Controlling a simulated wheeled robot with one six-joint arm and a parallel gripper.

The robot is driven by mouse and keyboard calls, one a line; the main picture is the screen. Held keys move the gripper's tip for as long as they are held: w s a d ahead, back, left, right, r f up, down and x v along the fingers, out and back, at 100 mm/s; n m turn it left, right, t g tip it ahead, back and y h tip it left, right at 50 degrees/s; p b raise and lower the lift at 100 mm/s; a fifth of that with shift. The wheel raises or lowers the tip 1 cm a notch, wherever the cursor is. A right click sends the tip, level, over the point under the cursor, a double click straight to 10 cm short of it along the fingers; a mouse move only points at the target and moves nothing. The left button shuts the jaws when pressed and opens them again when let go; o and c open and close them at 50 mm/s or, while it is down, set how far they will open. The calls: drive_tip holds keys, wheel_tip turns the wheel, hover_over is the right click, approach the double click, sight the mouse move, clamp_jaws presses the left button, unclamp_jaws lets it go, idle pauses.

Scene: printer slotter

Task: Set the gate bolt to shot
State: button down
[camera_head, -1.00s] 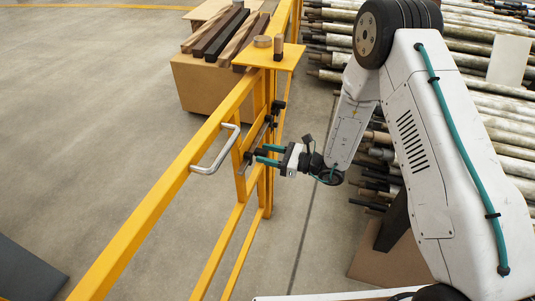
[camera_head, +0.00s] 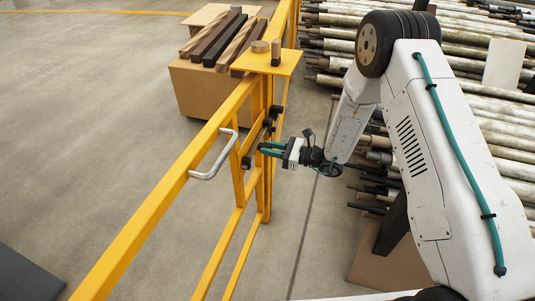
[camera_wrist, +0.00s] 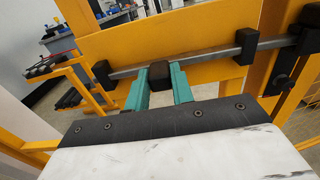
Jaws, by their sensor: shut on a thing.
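The gate bolt is a grey steel bar (camera_wrist: 210,60) lying along the yellow gate in the wrist view. It runs through black guide blocks at left (camera_wrist: 103,74) and right (camera_wrist: 245,46), and its right end reaches a black keeper block (camera_wrist: 309,40) on the post. How deep it sits there is not clear. My gripper (camera_wrist: 160,84) is shut on the bolt's black knob (camera_wrist: 158,72), one green finger on each side. In the head view my gripper (camera_head: 264,149) is at the gate beside the post, and the bolt is mostly hidden.
A bent metal handle (camera_head: 214,160) stands out from the yellow gate rail (camera_head: 150,207) left of my gripper. A yellow plate (camera_head: 268,63) with two small pieces tops the post. Pipes (camera_head: 470,95) fill the right side; open floor lies left.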

drive_tip(key=shift+w, duration=0.25)
drive_tip(key=c, duration=1.2)
unclamp_jaws()
drive_tip(key=shift+w+d, duration=0.1)
drive_tip(key=v, duration=0.7)
drive_tip(key=shift+s+d, duration=0.2)
drive_tip(key=shift+d, duration=0.15)
